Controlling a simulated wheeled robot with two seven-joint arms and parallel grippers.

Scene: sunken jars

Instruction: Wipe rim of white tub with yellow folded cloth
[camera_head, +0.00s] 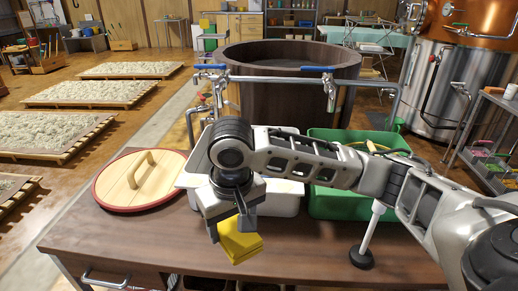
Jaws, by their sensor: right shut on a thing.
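My right gripper (228,212) reaches in from the right over the table and points down. It is shut on the yellow folded cloth (240,246), which hangs just below its fingers near the table's front edge. The white tub (284,204) stands on the table behind my right gripper and wrist. My arm hides much of its rim and inside. The cloth appears in front of the tub; whether it touches the tub cannot be told. My left gripper is not in view.
A round wooden lid (117,190) with a handle lies left of the tub. A green bin (322,205) stands right of it. A pipe with two taps (290,80) rises behind, before a large wooden vat (262,105). The brown table's (120,240) front left is clear.

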